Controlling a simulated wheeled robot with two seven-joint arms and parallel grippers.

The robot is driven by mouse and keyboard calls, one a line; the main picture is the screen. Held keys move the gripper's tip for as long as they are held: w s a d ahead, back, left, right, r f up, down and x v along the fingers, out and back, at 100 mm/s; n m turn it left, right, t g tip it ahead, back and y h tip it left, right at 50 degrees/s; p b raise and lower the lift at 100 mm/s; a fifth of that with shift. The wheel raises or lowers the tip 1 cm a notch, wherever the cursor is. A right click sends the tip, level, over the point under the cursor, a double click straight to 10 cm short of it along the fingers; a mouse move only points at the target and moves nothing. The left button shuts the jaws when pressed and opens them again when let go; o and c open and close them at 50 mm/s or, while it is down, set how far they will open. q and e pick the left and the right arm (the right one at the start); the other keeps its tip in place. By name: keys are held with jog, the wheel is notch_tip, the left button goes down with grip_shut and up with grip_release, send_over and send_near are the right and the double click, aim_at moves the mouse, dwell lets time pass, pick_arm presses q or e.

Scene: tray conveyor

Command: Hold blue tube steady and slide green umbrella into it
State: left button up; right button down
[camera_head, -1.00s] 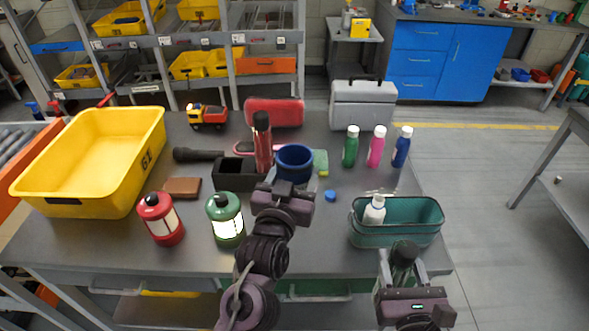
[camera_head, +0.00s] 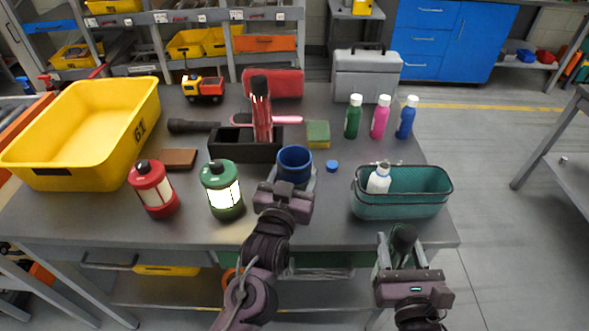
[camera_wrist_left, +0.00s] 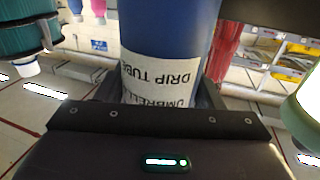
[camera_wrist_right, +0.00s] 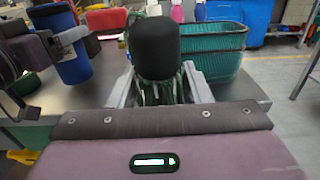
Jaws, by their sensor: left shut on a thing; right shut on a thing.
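The blue tube (camera_head: 295,163) is an open-topped cylinder, upright in my left gripper (camera_head: 290,182), at the middle of the table's front part. Its label reading "DRIP TUBE" shows in the left wrist view (camera_wrist_left: 165,75). My left gripper is shut on it. My right gripper (camera_head: 400,258) is shut on the green umbrella (camera_head: 403,240), in front of the table's front edge at the right. In the right wrist view the umbrella's black end (camera_wrist_right: 156,48) points up and green folds show below it. The umbrella and the tube are well apart. The umbrella's lower end is hidden.
A teal basket (camera_head: 400,205) with a white bottle stands just beyond my right gripper. A black holder (camera_head: 228,152) with a red umbrella (camera_head: 262,115) is behind the tube. Red (camera_head: 153,190) and green (camera_head: 222,190) lanterns stand left. A blue cap (camera_head: 332,166) lies right of the tube.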

pick_arm(q)
jog(key=shift+f, duration=0.7)
jog(key=shift+f+b, duration=0.25)
jog(key=shift+b, duration=0.1)
jog(key=o, duration=0.9)
jog(key=shift+c, duration=0.2)
jog(key=c, duration=0.9)
jog(key=shift+o, duration=0.2)
